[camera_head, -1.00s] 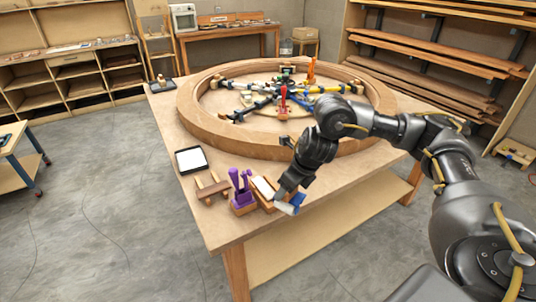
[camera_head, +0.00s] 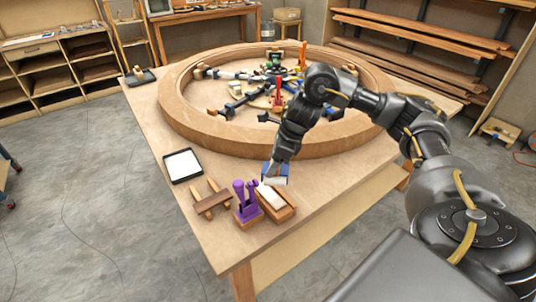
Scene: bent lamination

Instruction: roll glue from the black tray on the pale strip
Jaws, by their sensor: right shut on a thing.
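The black tray (camera_head: 200,172) lies flat on the table, left of centre, with a white layer inside. My right gripper (camera_head: 276,165) is shut on a blue-and-white roller (camera_head: 274,179), pointing down just behind a wooden box (camera_head: 287,212) with a white top. The gripper partly hides the roller, and I cannot tell whether the roller touches anything. A brown strip (camera_head: 213,202) lies across two wooden supports in front of the tray. I cannot pick out the pale strip with certainty. My left gripper is not in view.
A large wooden ring (camera_head: 190,125) with clamps inside it fills the table's middle. A holder with purple tools (camera_head: 246,205) stands beside the wooden box near the table's front edge. Bare tabletop (camera_head: 230,168) lies between the tray and the roller.

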